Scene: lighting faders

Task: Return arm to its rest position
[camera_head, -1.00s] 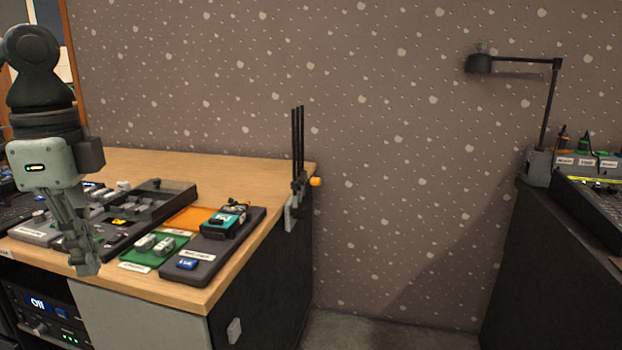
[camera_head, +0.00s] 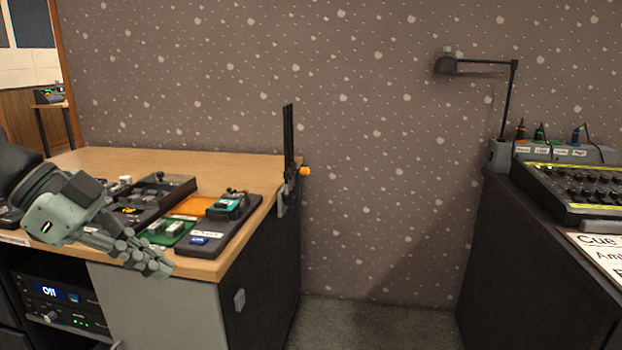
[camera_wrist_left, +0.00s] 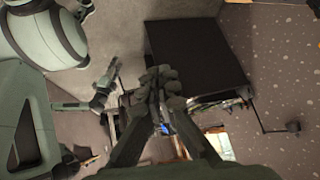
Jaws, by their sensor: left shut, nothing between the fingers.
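My left arm comes in from the left in the head view. Its gripper (camera_head: 160,266) is shut and empty, tilted down to the right, in front of the wooden desk's (camera_head: 215,158) front edge. In the left wrist view the closed fingers (camera_wrist_left: 160,84) meet with nothing between them. What looks like my right gripper (camera_wrist_left: 104,92) shows small at the left of the wrist view; its jaws are too small to read.
On the desk are a dark tray (camera_head: 167,190), a green mat (camera_head: 167,232) and a dark pad (camera_head: 222,238) with small parts. A rack unit (camera_head: 62,302) sits below. At right stand a mixer console (camera_head: 580,190) and a lamp (camera_head: 447,64). Floor between desks is clear.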

